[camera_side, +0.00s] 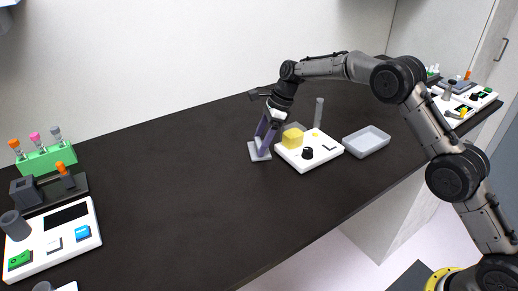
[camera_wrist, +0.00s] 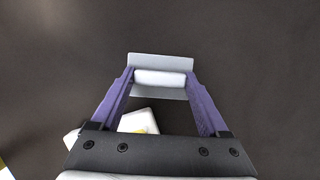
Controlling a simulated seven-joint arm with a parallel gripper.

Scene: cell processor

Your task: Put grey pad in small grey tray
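The grey pad (camera_side: 260,153) lies flat on the dark table, left of the white board. In the wrist view it is a pale grey plate (camera_wrist: 160,60) with a raised whitish block (camera_wrist: 160,79) on it. My gripper (camera_side: 265,143) is down at the pad, its purple fingers spread, one at each end of the block (camera_wrist: 160,74). I cannot tell whether the fingertips press on the block or stand just clear. The small grey tray (camera_side: 367,142) sits to the right of the white board and looks empty.
A green rack (camera_side: 48,159) and another white device (camera_side: 52,240) are far left. The table's middle is clear.

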